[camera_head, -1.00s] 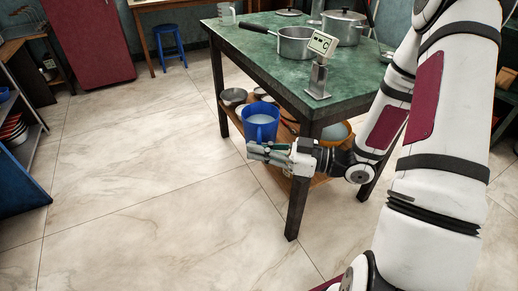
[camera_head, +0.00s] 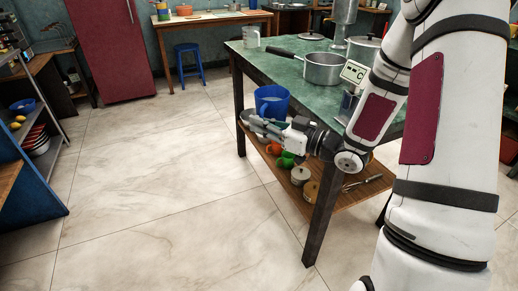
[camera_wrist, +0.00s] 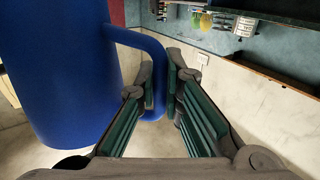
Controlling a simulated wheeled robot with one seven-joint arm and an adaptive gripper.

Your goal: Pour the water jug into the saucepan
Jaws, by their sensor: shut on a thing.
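The blue water jug (camera_head: 271,101) hangs upright in the head view, beside the table's left side and a little below its top. My gripper (camera_head: 254,122) is shut on the jug's handle. In the wrist view the jug's body (camera_wrist: 58,70) fills the left side, and its handle (camera_wrist: 152,50) runs down between my fingers (camera_wrist: 163,105). The jug's inside looks pale blue, but I cannot make out the water level. The grey saucepan (camera_head: 323,69) stands on the green table top, its dark handle pointing left and back. It is apart from the jug.
The green table (camera_head: 285,66) also holds a clear measuring jug (camera_head: 251,37), a lidded pot (camera_head: 362,48), a loose lid (camera_head: 311,36) and a small display stand (camera_head: 354,72) near the front corner. Cups and tins stand on the lower shelf (camera_head: 330,190). The floor at left is clear.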

